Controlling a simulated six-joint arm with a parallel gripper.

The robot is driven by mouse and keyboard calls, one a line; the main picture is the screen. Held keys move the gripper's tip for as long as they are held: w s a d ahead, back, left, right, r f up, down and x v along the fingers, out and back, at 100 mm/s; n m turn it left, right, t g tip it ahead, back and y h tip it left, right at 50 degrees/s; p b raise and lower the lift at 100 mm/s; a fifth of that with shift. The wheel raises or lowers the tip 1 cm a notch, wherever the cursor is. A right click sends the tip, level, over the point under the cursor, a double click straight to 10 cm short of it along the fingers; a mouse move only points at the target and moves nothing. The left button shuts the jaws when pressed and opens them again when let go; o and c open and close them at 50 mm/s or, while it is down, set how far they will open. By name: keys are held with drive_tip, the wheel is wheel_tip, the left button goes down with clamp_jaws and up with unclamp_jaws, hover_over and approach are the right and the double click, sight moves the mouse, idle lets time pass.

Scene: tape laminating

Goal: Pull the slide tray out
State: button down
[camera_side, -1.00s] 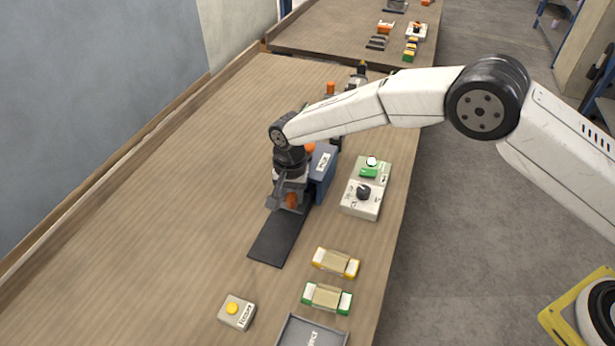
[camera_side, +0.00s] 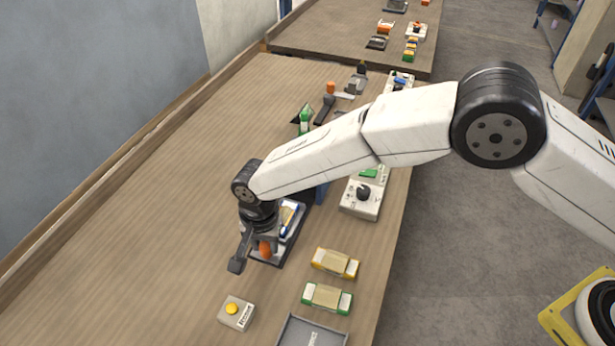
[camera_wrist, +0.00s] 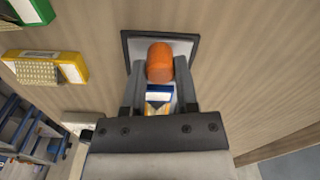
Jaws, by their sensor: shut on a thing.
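The slide tray (camera_side: 292,233) is a light grey plate over the dark base rail, now out in front of the press, with a blue-and-white piece lying on it. Its orange knob (camera_side: 265,249) stands at the front end. My gripper (camera_side: 262,254) is shut on the knob. In the wrist view, the orange knob (camera_wrist: 160,62) sits between the two fingers of my gripper (camera_wrist: 160,75), and the dark rail end (camera_wrist: 186,40) shows beyond it. A blue, white and yellowish piece (camera_wrist: 159,97) shows behind the knob. My arm hides most of the blue press (camera_side: 322,193).
A yellow-ended block (camera_side: 335,263) and a green-ended block (camera_side: 327,298) lie to the right of the rail. A button box (camera_side: 237,313) with a yellow button stands at the front. A control box (camera_side: 362,198) with a black dial stands at the right. The table's left side is clear.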

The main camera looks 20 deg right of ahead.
drive_tip(key=shift+s+a, duration=0.25)
drive_tip(key=c, duration=0.6)
unclamp_jaws()
drive_tip(key=shift+o, duration=1.2)
drive_tip(key=shift+d, duration=0.1)
drive_tip(key=shift+r, duration=3.9)
drive_tip(key=shift+w, duration=0.1)
